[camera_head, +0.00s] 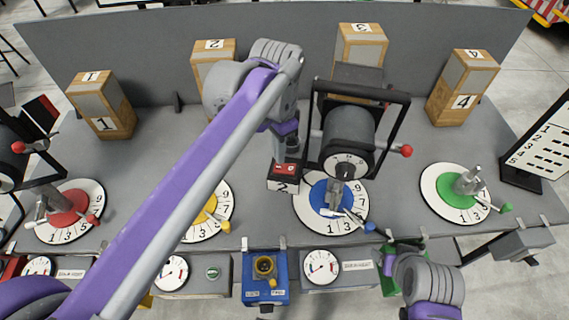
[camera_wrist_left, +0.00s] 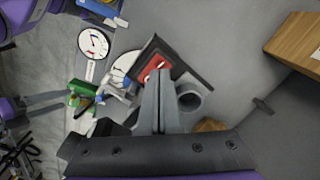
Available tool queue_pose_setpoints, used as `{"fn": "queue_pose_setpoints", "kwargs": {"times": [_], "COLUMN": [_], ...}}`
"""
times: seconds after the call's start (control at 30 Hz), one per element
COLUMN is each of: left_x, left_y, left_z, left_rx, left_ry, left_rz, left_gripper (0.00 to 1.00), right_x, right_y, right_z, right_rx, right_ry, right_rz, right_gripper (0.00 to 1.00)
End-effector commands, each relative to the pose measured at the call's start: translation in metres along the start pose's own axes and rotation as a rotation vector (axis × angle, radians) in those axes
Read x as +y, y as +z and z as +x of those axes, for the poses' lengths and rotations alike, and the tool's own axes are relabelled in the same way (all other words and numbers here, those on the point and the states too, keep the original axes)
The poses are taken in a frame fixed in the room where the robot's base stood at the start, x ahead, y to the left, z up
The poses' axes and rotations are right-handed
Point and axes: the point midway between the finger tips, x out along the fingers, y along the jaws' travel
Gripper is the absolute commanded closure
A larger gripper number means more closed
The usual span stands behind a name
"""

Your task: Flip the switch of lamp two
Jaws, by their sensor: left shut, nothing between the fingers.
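The switch of lamp two is a red rocker (camera_head: 284,169) on a dark box (camera_head: 283,185) marked 2, near the middle of the head view. The rocker also shows in the left wrist view (camera_wrist_left: 152,70). Lamp two is a wooden box (camera_head: 214,47) marked 2 at the back, partly hidden by my left arm. My left gripper (camera_head: 289,158) points down, shut and empty, right at the switch box's far side. In the left wrist view its fingers (camera_wrist_left: 158,78) overlap the rocker's edge; I cannot tell whether they touch it.
A black-framed drum winch (camera_head: 350,135) stands close right of the switch. Coloured dials (camera_head: 463,193) line the front half of the grey table (camera_head: 400,150). Wooden boxes 1 (camera_head: 101,105), 3 (camera_head: 362,44) and 4 (camera_head: 462,87) stand at the back.

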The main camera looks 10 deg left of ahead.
Motion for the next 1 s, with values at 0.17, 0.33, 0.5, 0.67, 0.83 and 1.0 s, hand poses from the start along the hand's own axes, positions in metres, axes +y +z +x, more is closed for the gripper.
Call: {"fn": "queue_pose_setpoints", "kwargs": {"times": [0.17,0.33,0.5,0.67,0.83,1.0], "left_x": [0.0,0.0,-0.001,0.0,0.0,0.0], "left_y": [0.0,-0.001,-0.001,0.0,0.0,0.0], "left_z": [-0.018,-0.032,-0.044,-0.047,-0.046,-0.045], "left_rx": [0.001,0.001,0.002,0.0,-0.001,-0.001], "left_ry": [-0.001,-0.001,-0.002,0.0,0.001,0.0], "left_rz": [0.0,0.0,0.0,0.0,0.0,0.0], "left_gripper": [1.0,1.0,1.0,1.0,1.0,1.0], "right_x": [0.0,0.0,0.0,0.0,0.0,0.0], "right_y": [-0.012,-0.022,-0.031,-0.032,-0.031,-0.031], "right_z": [-0.01,-0.016,-0.022,-0.023,-0.023,-0.023], "right_rx": [0.012,0.022,0.032,0.033,0.032,0.032], "right_ry": [0.0,0.0,0.0,0.0,0.0,0.0], "right_rz": [0.0,0.0,0.0,0.0,0.0,0.0], "right_gripper": [0.32,0.32,0.32,0.32,0.32,0.32]}}
